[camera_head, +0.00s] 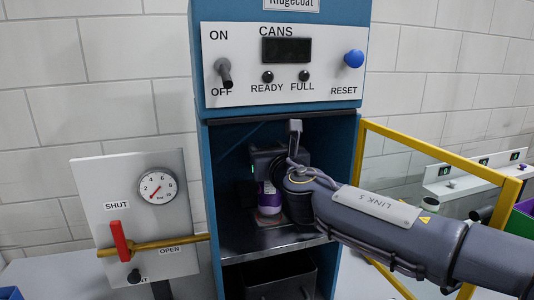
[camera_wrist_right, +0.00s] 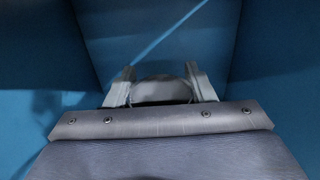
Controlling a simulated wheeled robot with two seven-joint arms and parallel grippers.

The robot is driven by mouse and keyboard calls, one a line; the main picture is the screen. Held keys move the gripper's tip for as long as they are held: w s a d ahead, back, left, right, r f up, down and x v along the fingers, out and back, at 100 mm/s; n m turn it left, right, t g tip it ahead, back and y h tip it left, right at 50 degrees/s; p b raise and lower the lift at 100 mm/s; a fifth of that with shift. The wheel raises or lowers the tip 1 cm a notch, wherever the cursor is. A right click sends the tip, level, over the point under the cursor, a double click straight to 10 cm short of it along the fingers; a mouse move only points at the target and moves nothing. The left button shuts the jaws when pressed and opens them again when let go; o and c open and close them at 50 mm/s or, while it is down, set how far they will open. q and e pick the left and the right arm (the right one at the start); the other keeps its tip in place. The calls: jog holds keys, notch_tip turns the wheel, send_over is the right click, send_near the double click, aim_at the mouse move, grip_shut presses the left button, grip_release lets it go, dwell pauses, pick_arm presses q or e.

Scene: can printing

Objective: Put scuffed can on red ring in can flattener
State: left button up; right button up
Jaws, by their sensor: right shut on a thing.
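The can (camera_head: 269,199), purple and white, is inside the open bay of the blue can flattener (camera_head: 204,190). My right gripper (camera_head: 264,180) reaches into the bay from the right and is shut on the can, which looks upright. In the right wrist view, the can's pale round end (camera_wrist_right: 161,90) sits between the two fingers. Scuffs on the can cannot be made out. My left gripper is not in view.
The bay walls stand close around my right arm. A dark bin (camera_head: 275,277) is below the bay floor. A panel with a gauge (camera_head: 158,187) and red valve handle (camera_head: 120,240) stands at left. A yellow frame (camera_head: 430,148) stands at right, behind my arm.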

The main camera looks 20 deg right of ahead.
jog(key=shift+w+f+b, duration=0.35)
jog(key=shift+f+b, duration=0.15)
jog(key=shift+f, duration=0.4)
jog(key=o, duration=1.3)
jog(key=s, duration=1.2)
jog(key=shift+d+r, duration=0.15)
